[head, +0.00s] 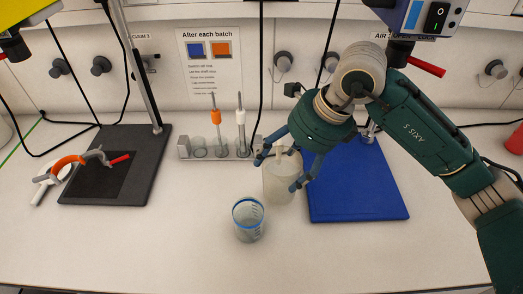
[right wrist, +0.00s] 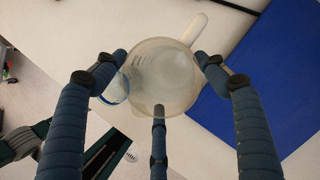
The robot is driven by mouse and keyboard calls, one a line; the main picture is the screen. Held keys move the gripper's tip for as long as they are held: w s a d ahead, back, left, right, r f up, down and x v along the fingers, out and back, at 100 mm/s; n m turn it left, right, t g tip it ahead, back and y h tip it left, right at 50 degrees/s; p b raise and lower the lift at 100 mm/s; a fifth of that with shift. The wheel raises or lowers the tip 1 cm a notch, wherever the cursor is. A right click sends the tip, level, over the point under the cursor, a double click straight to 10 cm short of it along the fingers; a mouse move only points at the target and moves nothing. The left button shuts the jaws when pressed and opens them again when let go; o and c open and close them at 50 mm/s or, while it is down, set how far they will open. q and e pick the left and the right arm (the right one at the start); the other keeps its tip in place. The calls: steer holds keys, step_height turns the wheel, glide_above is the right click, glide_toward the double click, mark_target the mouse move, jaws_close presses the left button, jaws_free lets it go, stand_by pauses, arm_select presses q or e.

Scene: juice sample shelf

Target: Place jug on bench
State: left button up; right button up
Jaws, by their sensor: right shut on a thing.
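The jug (head: 280,184) is a translucent whitish vessel in the middle of the head view, just left of the blue mat. My right gripper (head: 284,168) comes down over it from the upper right, with its blue fingers shut around its upper part. In the right wrist view the jug (right wrist: 165,75) is seen from above between the fingers, its pale handle pointing to the upper right. The white bench (head: 150,240) lies beneath; I cannot tell whether the jug touches it. My left gripper is not in view.
A clear beaker with a blue rim (head: 248,222) stands close in front of the jug. The blue mat (head: 360,190) is on the right. A rack (head: 187,150) with probes stands behind. A dark stand base (head: 140,180) and orange-grey clamp (head: 70,162) are left. The front bench is clear.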

mark_target(280, 171)
steer(key=w+a+f+p, duration=0.3)
steer(key=w+a, duration=0.1)
steer(key=shift+w+a+f+p, duration=0.2)
steer(key=shift+w+a+p, duration=0.05)
steer(key=shift+w+p, duration=0.1)
steer(key=shift+f, duration=0.1)
steer(key=o, duration=2)
steer(key=shift+c, duration=0.2)
steer(key=shift+s, duration=0.1)
